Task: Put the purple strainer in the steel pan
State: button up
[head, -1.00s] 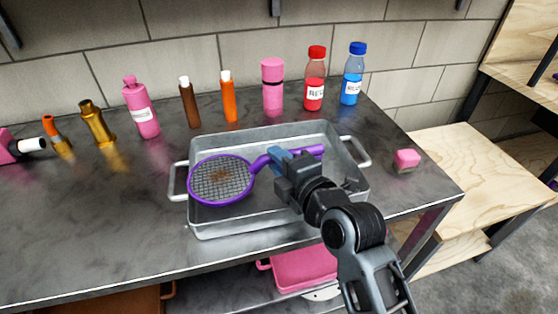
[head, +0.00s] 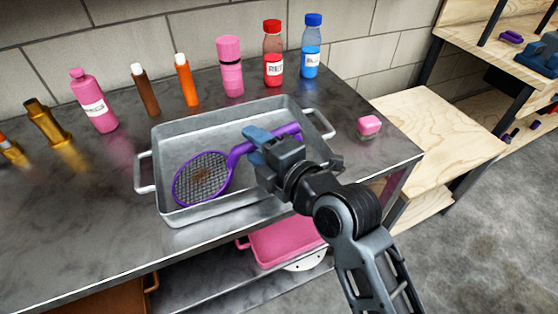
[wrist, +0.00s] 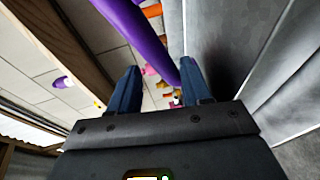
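The purple strainer (head: 202,178) has a round mesh head and a long handle. Its head sits inside the steel pan (head: 180,132) at the left end, and its handle runs up to the right, toward the pan's back right. My gripper (head: 256,138) is over the middle of the pan, close to the handle, which it partly hides. In the wrist view my gripper (wrist: 158,85) has its two blue fingers spread apart. The purple handle (wrist: 145,35) passes by the right fingertip and is not clamped. Exact contact there is hard to tell.
Several bottles stand behind the pan, including a pink one (head: 230,68), a red one (head: 273,54) and a blue one (head: 312,47). A pink block (head: 369,126) lies right of the pan. A pink tray (head: 285,242) is on the shelf below. The counter's front left is clear.

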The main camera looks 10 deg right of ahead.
jog(key=v, duration=0.7)
jog(key=shift+s+b, duration=0.2)
jog(key=shift+b, duration=0.1)
jog(key=shift+d, duration=0.1)
jog(key=s+d+f+m+t+h, duration=0.1)
jog(key=s+d+f+m+h, duration=0.1)
jog(key=s+d+f+m, duration=0.35)
jog(key=s+d+f+m+h, duration=0.3)
jog(key=s+d+m, duration=0.3)
jog(key=s, duration=0.4)
jog(key=s+d+r+m+h, duration=0.1)
jog(key=s+d+r+m, duration=0.1)
jog(key=s+m, duration=0.4)
jog(key=s+d+r+m+h, duration=0.1)
jog(key=s+m, duration=0.5)
jog(key=s, duration=0.6)
jog(key=shift+s+d+r+h, duration=0.4)
jog(key=shift+d+r, duration=0.25)
jog(key=shift+r, duration=0.35)
